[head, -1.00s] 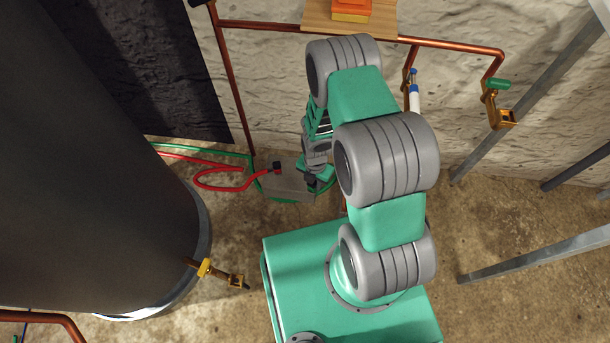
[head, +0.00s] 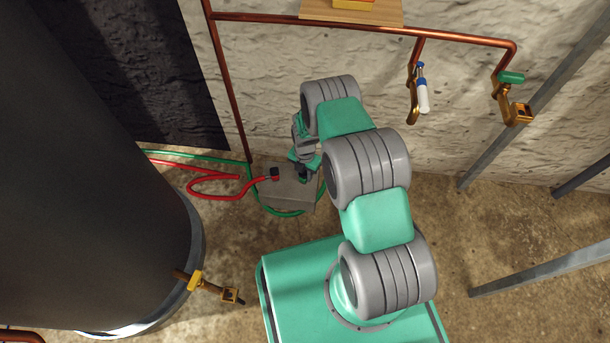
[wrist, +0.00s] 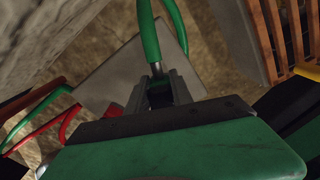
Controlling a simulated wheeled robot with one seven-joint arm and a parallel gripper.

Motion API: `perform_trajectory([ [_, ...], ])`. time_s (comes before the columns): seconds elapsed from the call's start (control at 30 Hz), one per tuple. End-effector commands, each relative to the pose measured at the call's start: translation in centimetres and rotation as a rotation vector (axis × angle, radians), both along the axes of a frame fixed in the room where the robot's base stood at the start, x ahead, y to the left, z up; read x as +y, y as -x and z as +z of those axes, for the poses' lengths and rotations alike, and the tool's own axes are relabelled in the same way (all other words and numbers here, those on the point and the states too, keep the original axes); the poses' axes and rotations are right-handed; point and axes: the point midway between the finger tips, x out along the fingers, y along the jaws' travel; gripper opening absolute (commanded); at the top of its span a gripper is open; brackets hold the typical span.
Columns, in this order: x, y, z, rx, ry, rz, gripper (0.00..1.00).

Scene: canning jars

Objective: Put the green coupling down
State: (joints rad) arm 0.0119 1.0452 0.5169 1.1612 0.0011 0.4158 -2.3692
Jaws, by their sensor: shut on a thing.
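The green coupling (wrist: 157,69) shows in the wrist view as a metal end on a green hose (wrist: 150,32), between my fingers. My gripper (wrist: 162,90) is shut on it, and the fingers hide much of the coupling. A pale grey slab (wrist: 110,76) lies below and behind the fingers. In the head view my gripper (head: 304,178) is low over the right part of the same slab (head: 287,195), partly covered by my wrist. I cannot tell whether the coupling touches the slab.
A red hose (head: 212,194) ends in a dark coupling (head: 275,173) at the slab's left edge. A large dark tank (head: 90,170) with a brass valve (head: 196,282) stands left. Copper pipes (head: 350,27) run along the wall. A slatted wooden thing (wrist: 283,40) is upper right in the wrist view.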

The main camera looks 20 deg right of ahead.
Motion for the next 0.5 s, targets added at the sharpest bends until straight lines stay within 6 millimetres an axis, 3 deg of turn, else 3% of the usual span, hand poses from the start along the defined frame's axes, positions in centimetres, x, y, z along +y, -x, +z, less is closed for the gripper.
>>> perform_trajectory([
  [0.37, 0.0, 0.1, -1.1, 0.001, 0.000, 0.000, 0.00],
  [0.4, 0.0, 0.1, -0.9, 0.001, 0.000, 0.000, 0.29],
  [0.5, 0.0, 0.1, -0.9, 0.001, 0.000, 0.000, 0.37],
])
